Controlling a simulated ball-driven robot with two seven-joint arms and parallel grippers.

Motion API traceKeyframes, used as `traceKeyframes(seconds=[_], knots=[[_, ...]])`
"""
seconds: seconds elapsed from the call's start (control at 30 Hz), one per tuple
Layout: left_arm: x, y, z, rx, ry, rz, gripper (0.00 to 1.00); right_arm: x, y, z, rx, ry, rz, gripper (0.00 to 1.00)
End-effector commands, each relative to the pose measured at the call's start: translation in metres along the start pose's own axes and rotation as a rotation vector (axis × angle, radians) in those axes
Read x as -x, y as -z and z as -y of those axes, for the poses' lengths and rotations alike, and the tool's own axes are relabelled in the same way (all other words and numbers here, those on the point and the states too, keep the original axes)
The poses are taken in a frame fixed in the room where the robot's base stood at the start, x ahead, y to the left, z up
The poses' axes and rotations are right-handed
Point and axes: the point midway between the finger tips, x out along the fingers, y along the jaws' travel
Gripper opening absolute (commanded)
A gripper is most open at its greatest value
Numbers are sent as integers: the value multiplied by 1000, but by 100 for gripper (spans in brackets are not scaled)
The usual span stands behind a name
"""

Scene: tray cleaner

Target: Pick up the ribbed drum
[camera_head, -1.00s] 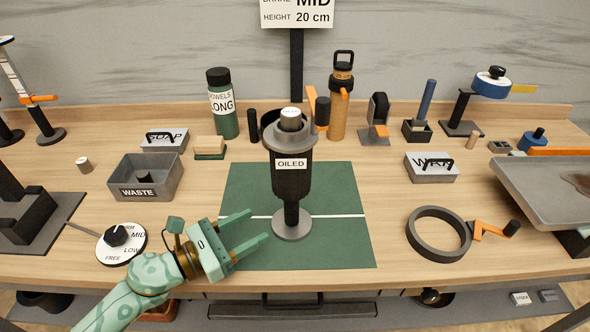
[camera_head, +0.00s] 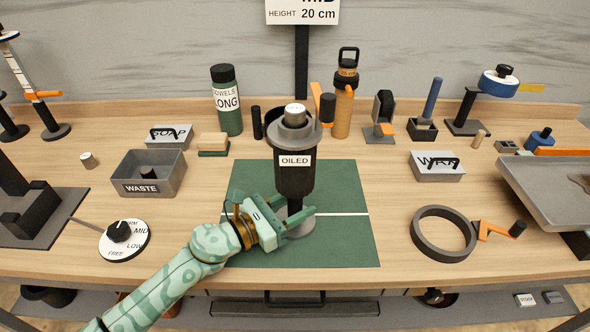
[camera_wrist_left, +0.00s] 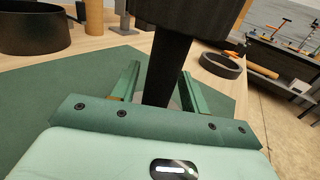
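The dark upright drum labelled OILED (camera_head: 294,182) stands on a narrower stem and round grey foot on the green mat (camera_head: 342,185). I take it for the ribbed drum; ribs are hard to make out. A grey collar and pale knob top it. My left gripper (camera_head: 298,214) is low at the stem, below the drum body. In the left wrist view, its open fingers (camera_wrist_left: 162,88) lie on either side of the dark stem (camera_wrist_left: 166,72), with the drum's underside (camera_wrist_left: 195,14) above. Contact with the stem cannot be told. My right gripper is not in view.
A grey ring with an orange crank (camera_head: 443,234) lies right of the mat. The WASTE bin (camera_head: 172,178) and a white dial (camera_head: 125,240) are at left. A black post (camera_head: 302,65), bottles and tools stand behind. A grey tray (camera_head: 560,190) is at far right.

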Motion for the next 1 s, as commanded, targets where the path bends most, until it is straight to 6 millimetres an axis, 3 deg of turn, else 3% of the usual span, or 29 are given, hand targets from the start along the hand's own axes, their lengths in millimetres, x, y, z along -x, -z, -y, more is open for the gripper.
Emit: traceKeyframes(seconds=[0.03,0.13,0.17,0.57,0.83,1.0], knots=[[0,0,0,0,0,0,30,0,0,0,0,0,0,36],[0,0,0,0,0,0,3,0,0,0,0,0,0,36],[0,0,0,0,0,0,0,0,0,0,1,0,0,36],[0,-8,0,-2,0,3,0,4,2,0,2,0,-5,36],[0,-39,0,-6,0,5,0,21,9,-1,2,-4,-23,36],[12,-64,16,-7,1,5,0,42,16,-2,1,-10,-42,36]])
